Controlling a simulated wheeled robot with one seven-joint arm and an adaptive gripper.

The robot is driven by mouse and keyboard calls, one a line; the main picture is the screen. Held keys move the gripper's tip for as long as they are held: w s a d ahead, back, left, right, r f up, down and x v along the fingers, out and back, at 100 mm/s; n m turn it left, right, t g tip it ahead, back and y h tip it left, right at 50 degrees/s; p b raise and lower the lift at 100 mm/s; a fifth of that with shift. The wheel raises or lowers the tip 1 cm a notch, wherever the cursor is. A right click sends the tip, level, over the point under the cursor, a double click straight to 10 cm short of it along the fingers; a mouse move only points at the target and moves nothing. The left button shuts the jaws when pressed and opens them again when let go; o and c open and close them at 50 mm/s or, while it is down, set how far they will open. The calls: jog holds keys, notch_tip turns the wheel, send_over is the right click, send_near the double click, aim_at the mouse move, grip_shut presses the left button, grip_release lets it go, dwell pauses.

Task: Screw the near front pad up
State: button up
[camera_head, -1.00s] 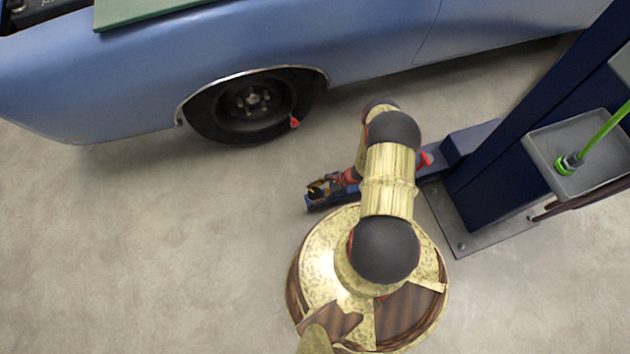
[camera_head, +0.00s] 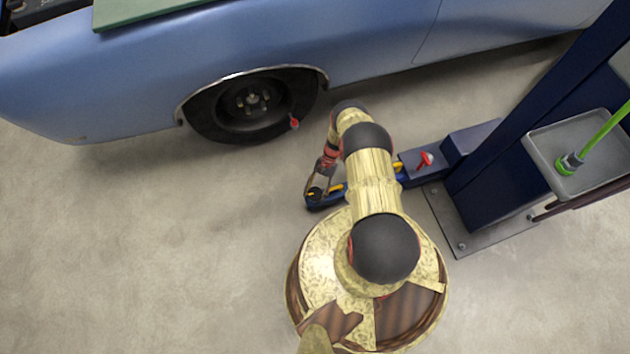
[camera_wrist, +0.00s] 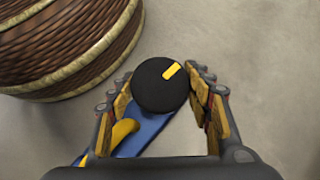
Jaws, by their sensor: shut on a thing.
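The near front pad (camera_wrist: 152,88) is a round black disc with a yellow mark on its top, at the tip of the blue lift arm (camera_wrist: 140,138). My gripper (camera_wrist: 160,88) has a finger on each side of the pad and is shut on it. In the head view my gripper (camera_head: 317,188) is at the left end of the lift arm (camera_head: 413,169), and the pad is small there. My own arm covers the middle of the lift arm.
A blue car (camera_head: 200,65) stands behind, with its front wheel (camera_head: 250,103) and a small red piece (camera_head: 294,122) nearby. A red handle (camera_head: 424,160) sits on the lift arm. A dark blue post (camera_head: 520,110) with a grey tray (camera_head: 590,165) is at right. Floor at left is clear.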

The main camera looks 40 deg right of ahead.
jog(key=n+g+h, duration=0.1)
jog(key=n+g, duration=0.1)
jog(key=n, duration=0.1)
jog(key=n+g+h, duration=0.1)
jog(key=n+h, duration=0.1)
jog(key=n, duration=0.1)
jog(key=shift+a+f+n+g+h, duration=0.1)
jog(key=shift+n+g+h, duration=0.2)
jog(key=shift+g, duration=0.1)
jog(key=n+g+h, duration=0.1)
jog(key=n+h, duration=0.3)
jog(key=n, duration=0.1)
jog(key=shift+s+n, duration=0.1)
jog(key=shift+n, duration=0.2)
jog(key=o, duration=1.1)
jog(key=shift+c, duration=0.2)
jog(key=shift+o, duration=0.5)
jog(key=v, duration=0.8)
